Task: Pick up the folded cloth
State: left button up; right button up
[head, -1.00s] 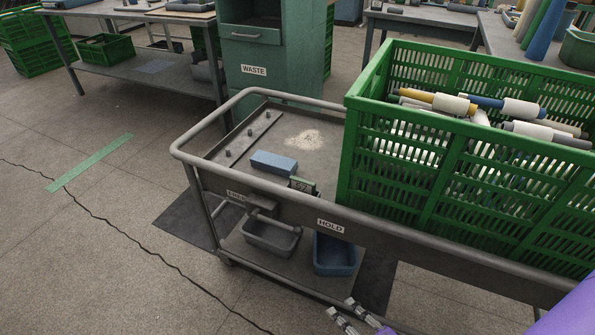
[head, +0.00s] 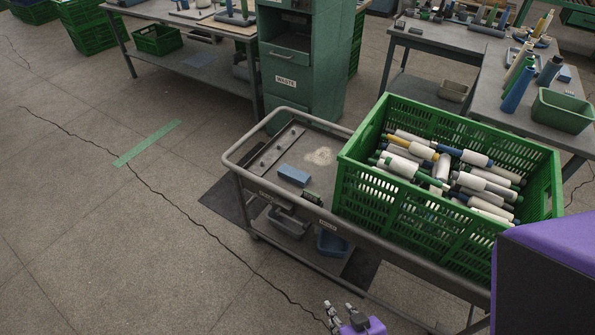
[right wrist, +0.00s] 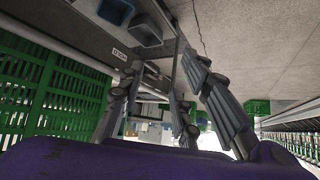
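The folded cloth appears to be the small blue rectangular piece (head: 294,175) lying flat on the grey cart's top (head: 318,185), left of the green crate. I cannot make out its folds. My right gripper (head: 339,306) is at the bottom of the head view, in front of the cart and well apart from the cloth. In the right wrist view its fingers (right wrist: 165,100) stand apart with nothing seen between them. The cloth does not show in that view. My left gripper is not in view.
A green crate (head: 450,212) full of yarn-wound tubes fills the cart's right side. The cart's raised rail (head: 235,165) edges its top. A small dark tag (head: 312,198) stands near the cloth. The floor at left is clear.

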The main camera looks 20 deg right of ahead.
aim_at(296, 176)
jog(key=i+j+z, duration=0.35)
jog(key=i, duration=0.2)
jog(key=i+j+z, duration=0.35)
jog(key=i+j, duration=0.15)
jog(key=i+j+z, duration=0.35)
jog(key=j, duration=0.3)
jog(key=i+l, duration=0.05)
jog(key=i, duration=0.05)
